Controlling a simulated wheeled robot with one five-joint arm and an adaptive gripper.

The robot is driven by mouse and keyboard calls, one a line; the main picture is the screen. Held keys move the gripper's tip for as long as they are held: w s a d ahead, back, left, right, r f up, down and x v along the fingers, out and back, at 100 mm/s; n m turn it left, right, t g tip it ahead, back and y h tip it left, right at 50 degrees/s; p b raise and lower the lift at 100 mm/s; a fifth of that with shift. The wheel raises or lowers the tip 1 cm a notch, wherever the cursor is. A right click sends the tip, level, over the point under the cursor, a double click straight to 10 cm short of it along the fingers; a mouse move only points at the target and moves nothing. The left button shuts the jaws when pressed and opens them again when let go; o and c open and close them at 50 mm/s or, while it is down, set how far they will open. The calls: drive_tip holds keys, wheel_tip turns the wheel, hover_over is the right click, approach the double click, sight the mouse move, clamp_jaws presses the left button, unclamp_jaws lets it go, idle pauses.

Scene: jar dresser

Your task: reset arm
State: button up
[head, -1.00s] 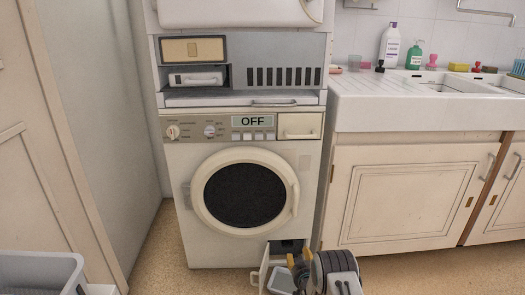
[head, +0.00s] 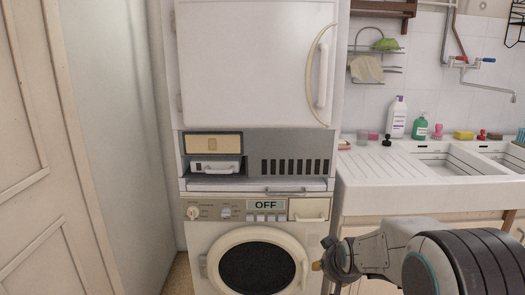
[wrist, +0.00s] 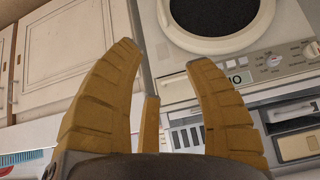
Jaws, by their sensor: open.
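My gripper (head: 320,266) shows at the lower middle of the head view, in front of the right side of the washing machine (head: 265,235), with my arm coming in from the lower right. In the wrist view my gripper (wrist: 165,58) has its tan fingers spread wide with nothing between them. The washing machine (wrist: 215,45) shows beyond the fingers, upside down. Its round door looks shut and its display reads OFF.
A dryer-like white unit (head: 250,65) stands above the washing machine. To the right is a sink counter (head: 430,190) with a white bottle (head: 397,118), a green soap bottle (head: 420,128) and small items. A tall panel (head: 105,130) stands close on the left.

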drive_tip(key=s+r+g+p, duration=0.2)
drive_tip(key=s+r+p, duration=0.4)
drive_tip(key=s, duration=1)
drive_tip(key=s+r+g+p, duration=0.2)
drive_tip(key=s+r+p, duration=0.5)
drive_tip(key=s+r, duration=0.6)
drive_tip(key=s, duration=0.3)
drive_tip(key=shift+r+n+g+p, duration=0.3)
